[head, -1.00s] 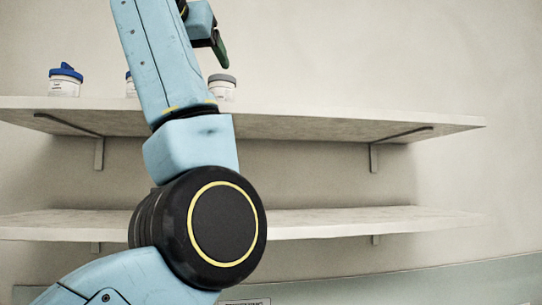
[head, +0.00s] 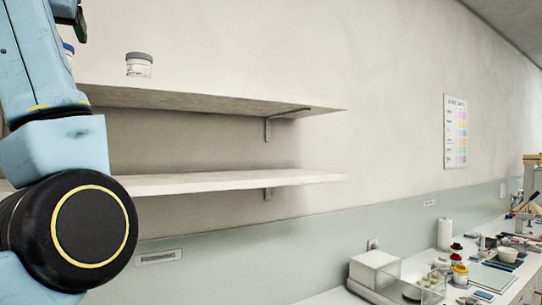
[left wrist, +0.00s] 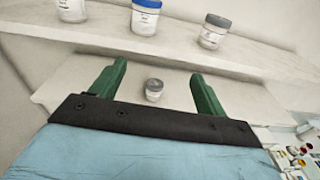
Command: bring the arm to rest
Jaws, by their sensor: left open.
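My left arm stands at the left edge of the head view, raised in front of the shelves. My left gripper (left wrist: 161,82) is open, its two green fingers apart with nothing held between them. In the head view only a bit of it shows at the top left. A small grey-lidded jar (left wrist: 154,90) shows between the fingers in the left wrist view, beyond them on a lower surface. My right gripper is not in view.
The upper shelf (head: 220,100) holds a grey-lidded jar (head: 139,66); a blue-lidded jar (left wrist: 145,17) shows in the left wrist view. A cluttered counter (head: 325,297) with a clear box (head: 412,283) lies at the lower right.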

